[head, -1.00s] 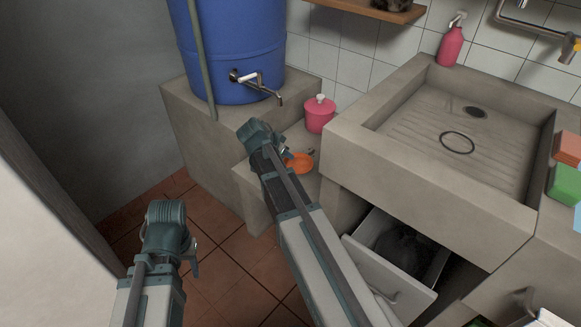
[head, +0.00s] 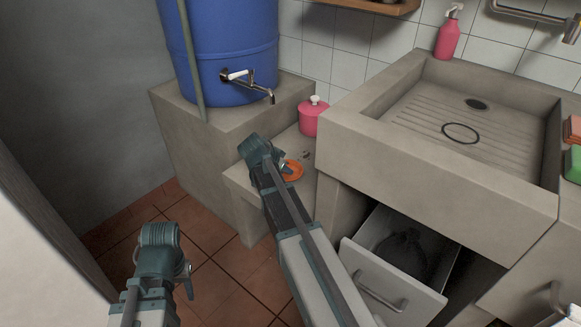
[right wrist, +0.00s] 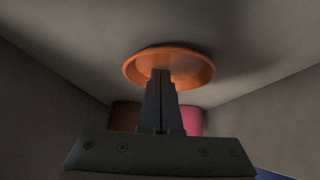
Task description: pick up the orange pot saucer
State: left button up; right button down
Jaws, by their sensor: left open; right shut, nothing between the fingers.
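The orange pot saucer (head: 295,171) lies on the low concrete ledge, partly hidden behind my right arm in the head view. It also shows in the right wrist view (right wrist: 192,68) as a round dish with a raised rim. My right gripper (head: 279,160) is shut and empty. In the right wrist view its closed fingers (right wrist: 162,76) overlap the near part of the saucer; I cannot tell whether they touch it. My left gripper (head: 188,270) is open and empty, above the floor at the lower left, away from the saucer.
A pink lidded pot (head: 311,121) stands on the ledge behind the saucer. A blue water barrel (head: 225,55) with a tap sits on a concrete block (head: 215,150) to the left. The concrete sink (head: 440,165) and an open drawer (head: 385,293) are to the right.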

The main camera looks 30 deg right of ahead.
jog(key=shift+a, duration=0.2)
jog(key=s+a, duration=0.2)
jog(key=a, duration=0.3)
jog(key=s+a, duration=0.2)
jog(key=a, duration=0.2)
jog(key=s+a, duration=0.2)
jog(key=a, duration=0.3)
jog(key=shift+s+a, duration=0.1)
jog(key=shift+a, duration=0.25)
jog(key=shift+r, duration=0.1)
